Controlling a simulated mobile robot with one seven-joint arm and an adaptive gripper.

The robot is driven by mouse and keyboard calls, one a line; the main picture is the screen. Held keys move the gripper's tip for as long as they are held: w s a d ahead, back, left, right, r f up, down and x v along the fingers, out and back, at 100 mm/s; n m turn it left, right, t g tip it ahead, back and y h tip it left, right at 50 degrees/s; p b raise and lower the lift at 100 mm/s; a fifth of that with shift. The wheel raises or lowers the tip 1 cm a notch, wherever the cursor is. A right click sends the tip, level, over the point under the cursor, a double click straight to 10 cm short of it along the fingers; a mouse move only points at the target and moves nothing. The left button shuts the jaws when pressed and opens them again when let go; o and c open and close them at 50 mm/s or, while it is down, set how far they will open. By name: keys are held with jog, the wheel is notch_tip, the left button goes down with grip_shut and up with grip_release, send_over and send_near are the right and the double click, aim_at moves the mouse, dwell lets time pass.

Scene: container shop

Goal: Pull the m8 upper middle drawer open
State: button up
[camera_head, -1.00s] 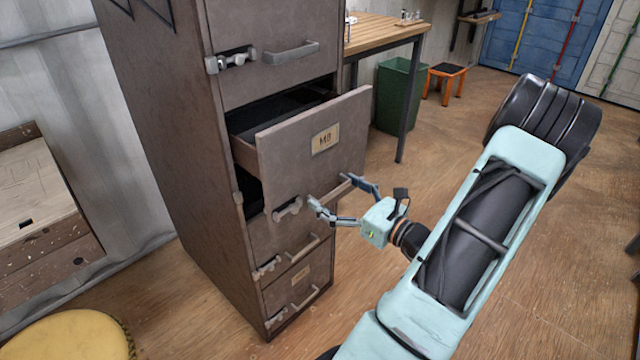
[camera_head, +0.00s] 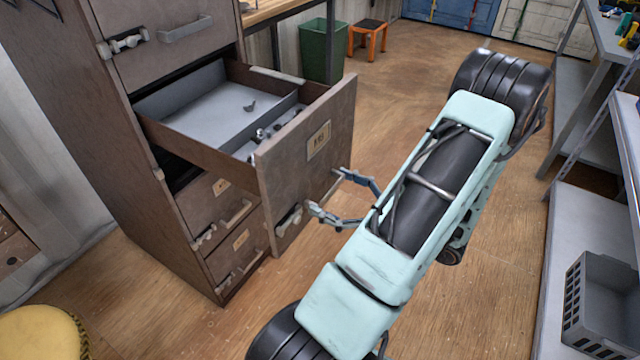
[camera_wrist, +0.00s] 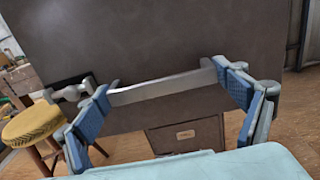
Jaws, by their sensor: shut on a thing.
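The M8 upper middle drawer (camera_head: 305,150) stands well out of the brown cabinet (camera_head: 110,150). Its inside shows a grey floor with a divider and some small parts. Its label (camera_head: 318,141) is on the front. My gripper (camera_head: 327,190) is at the lower part of the drawer front, its two fingers at the ends of the bar handle (camera_head: 335,186). In the wrist view my gripper (camera_wrist: 168,90) has blue finger pads at both ends of the grey handle (camera_wrist: 155,88), shut on it lengthwise. A latch (camera_head: 290,219) sits left of the handle.
Two shut drawers (camera_head: 238,252) lie below and a shut one (camera_head: 165,40) above. A yellow stool (camera_head: 40,335) stands at the lower left. A shelf with a grey crate (camera_head: 605,310) is on the right. The wooden floor between is clear.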

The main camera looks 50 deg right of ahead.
jog(key=shift+s, duration=0.9)
jog(key=o, duration=1.5)
jog(key=s+d, duration=0.1)
jog(key=s, duration=1.1)
jog(key=shift+w, duration=0.1)
